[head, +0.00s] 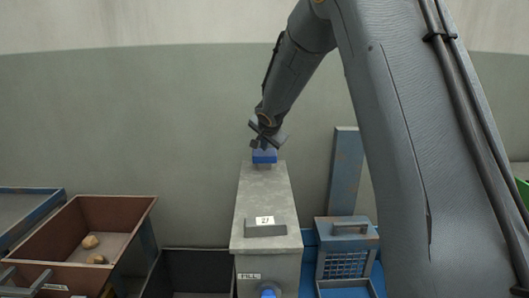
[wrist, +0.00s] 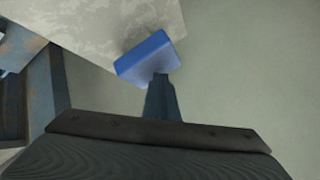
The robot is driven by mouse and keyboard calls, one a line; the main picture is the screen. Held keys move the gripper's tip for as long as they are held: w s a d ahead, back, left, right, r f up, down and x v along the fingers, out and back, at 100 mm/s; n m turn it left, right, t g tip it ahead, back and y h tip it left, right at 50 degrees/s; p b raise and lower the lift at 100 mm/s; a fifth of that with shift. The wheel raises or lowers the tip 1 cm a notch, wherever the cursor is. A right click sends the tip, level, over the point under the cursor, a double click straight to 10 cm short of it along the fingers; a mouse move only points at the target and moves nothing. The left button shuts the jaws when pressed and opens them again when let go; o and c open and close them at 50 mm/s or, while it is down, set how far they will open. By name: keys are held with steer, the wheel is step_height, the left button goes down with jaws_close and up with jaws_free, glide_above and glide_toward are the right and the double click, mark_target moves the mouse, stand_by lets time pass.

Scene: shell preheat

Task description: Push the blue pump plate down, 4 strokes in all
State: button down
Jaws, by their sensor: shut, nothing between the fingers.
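The blue pump plate (head: 264,156) is on top of the grey metal box (head: 262,200), at its far end. In the wrist view the blue plate (wrist: 149,58) lies just beyond the fingertips. My gripper (head: 264,144) is shut and empty, directly above the plate in the head view. In the wrist view my shut fingers (wrist: 160,85) point at the plate's near edge. I cannot tell whether they touch it. The box carries a label that seems to read 21 and a FILL mark on its front.
A brown bin (head: 124,218) with a few tan lumps stands at the left. A dark tray (head: 200,272) is beside the box. A blue slotted crate (head: 346,251) with a handle and a tall blue post (head: 346,170) stand at the right. A wall is behind.

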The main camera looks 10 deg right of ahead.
mark_target(265, 153)
steer(key=shift+f+b, duration=1.25)
steer(key=shift+b, duration=0.35)
stand_by(1.5)
steer(key=shift+s, duration=0.1)
steer(key=shift+r+p, duration=1.9)
steer(key=shift+r, duration=0.25)
steer(key=shift+r+p, duration=2.15)
steer(key=shift+r, duration=0.4)
